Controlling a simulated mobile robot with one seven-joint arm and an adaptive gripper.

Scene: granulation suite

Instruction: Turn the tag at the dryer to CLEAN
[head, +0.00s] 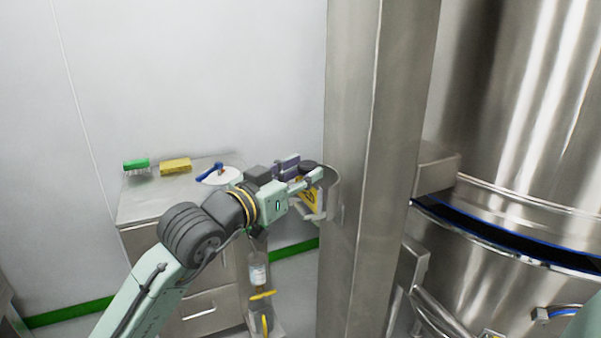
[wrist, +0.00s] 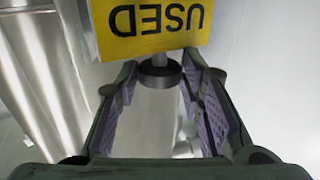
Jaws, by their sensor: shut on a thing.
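The yellow tag (wrist: 150,28) shows at the top of the wrist view, with USED in black letters, upside down. In the head view the tag (head: 311,197) is partly hidden behind my gripper (head: 305,173), beside the steel column. A dark round knob (wrist: 160,76) on a short post sits at the tag's edge, between my fingertips. My gripper (wrist: 160,70) is shut on the tag at this knob, with the purple-padded fingers on either side. The exact contact is partly hidden by the tag. CLEAN is not visible in either view.
The steel column (head: 370,180) stands right beside my gripper. The large steel dryer (head: 520,110) is to the right. A cabinet (head: 140,205) at left bears a green brush (head: 136,164), a yellow block (head: 175,166) and a white dish (head: 222,178). A bottle (head: 258,272) is below my arm.

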